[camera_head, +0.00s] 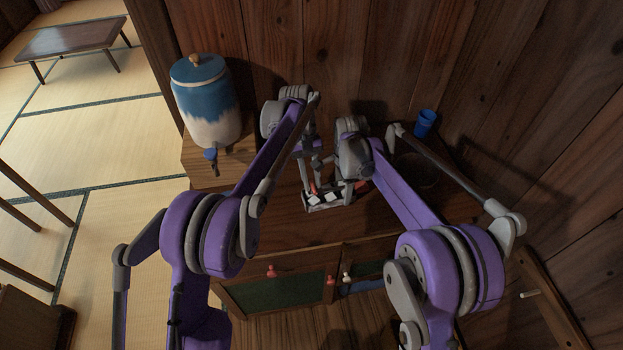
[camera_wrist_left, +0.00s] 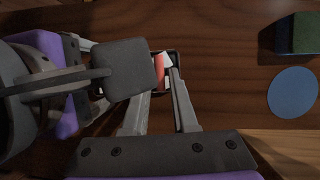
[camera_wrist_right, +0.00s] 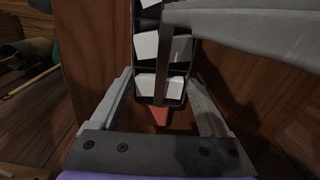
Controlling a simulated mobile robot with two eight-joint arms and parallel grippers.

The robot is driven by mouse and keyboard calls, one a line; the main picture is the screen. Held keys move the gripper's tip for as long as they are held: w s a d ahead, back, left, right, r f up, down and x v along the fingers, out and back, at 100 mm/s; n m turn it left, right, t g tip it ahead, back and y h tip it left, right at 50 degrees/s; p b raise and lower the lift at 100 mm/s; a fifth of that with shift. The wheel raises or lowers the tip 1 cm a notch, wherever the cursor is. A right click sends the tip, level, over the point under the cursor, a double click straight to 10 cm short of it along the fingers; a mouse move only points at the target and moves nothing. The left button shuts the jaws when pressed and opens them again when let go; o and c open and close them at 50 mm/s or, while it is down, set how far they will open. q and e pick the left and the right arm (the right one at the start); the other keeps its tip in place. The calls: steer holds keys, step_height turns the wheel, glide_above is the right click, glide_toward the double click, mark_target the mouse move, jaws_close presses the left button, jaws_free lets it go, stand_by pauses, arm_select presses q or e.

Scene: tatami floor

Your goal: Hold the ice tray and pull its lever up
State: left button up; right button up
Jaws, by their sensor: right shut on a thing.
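The ice tray (camera_head: 328,199) is dark with white cubes in its cells and sits over the wooden cabinet top. The right wrist view shows it up close (camera_wrist_right: 160,62), with a red tab (camera_wrist_right: 160,115) at its near end. My right gripper (camera_wrist_right: 158,82) is shut on the tray, one finger on each side. The red lever (camera_wrist_left: 159,72) stands between the fingertips of my left gripper (camera_wrist_left: 161,73), which look apart, not closed on it. A grey part of my right arm hides some of the tray in the left wrist view.
A blue and white jar with a tap (camera_head: 207,105) stands on a wooden box at the left. A blue cup (camera_head: 426,123) and a dark round dish (camera_head: 418,172) are at the right. A wooden wall (camera_head: 340,45) closes off the back.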

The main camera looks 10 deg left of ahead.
arm_select(q)
jaws_close()
stand_by(1.1)
